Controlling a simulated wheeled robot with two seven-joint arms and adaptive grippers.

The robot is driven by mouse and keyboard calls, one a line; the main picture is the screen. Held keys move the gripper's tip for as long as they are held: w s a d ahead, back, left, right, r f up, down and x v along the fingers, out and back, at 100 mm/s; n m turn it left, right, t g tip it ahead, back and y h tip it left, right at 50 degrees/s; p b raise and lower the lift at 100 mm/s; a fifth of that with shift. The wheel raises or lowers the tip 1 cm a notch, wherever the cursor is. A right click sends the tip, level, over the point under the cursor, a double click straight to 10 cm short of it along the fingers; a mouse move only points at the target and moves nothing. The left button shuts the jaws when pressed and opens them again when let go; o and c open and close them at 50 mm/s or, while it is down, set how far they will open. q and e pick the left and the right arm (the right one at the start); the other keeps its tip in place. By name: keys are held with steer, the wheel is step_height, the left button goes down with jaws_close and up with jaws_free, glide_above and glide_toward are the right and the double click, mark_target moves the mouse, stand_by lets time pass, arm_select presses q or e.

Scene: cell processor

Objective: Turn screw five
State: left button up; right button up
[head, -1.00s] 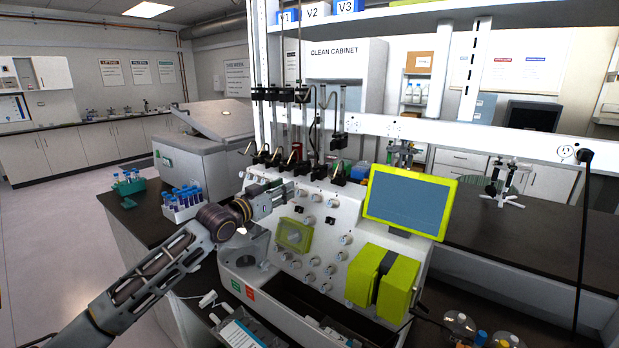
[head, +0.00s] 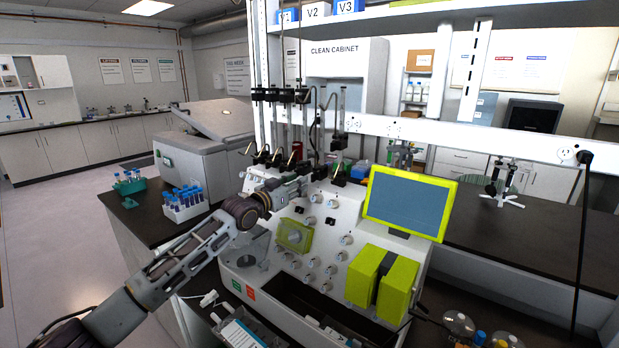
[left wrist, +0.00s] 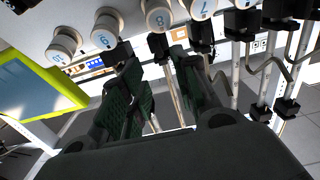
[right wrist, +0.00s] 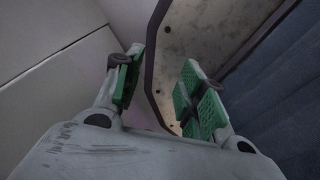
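The white cell processor (head: 262,238) stands on the bench with several round white knobs on its sloped front, including one knob (head: 345,240) right of the yellow-green cover. My left gripper (head: 305,183) is at the upper left of this panel, below the row of black clamps. In the left wrist view the left gripper (left wrist: 165,80) is open and empty. Numbered knobs lie beyond its fingers, among them knob 8 (left wrist: 158,18) and knob 9 (left wrist: 103,36). I cannot make out a number five. My right gripper (right wrist: 162,85) is open and empty.
A yellow-framed screen (head: 408,202) and yellow-green blocks (head: 397,288) stand at the processor's right. Vertical rods and black clamps (head: 340,178) rise close behind the left gripper. A tube rack (head: 186,208) stands on the bench to the left.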

mark_target(312, 176)
arm_select(q)
steer(key=shift+x, duration=3.65)
steer(key=shift+c, duration=0.2)
jaws_close()
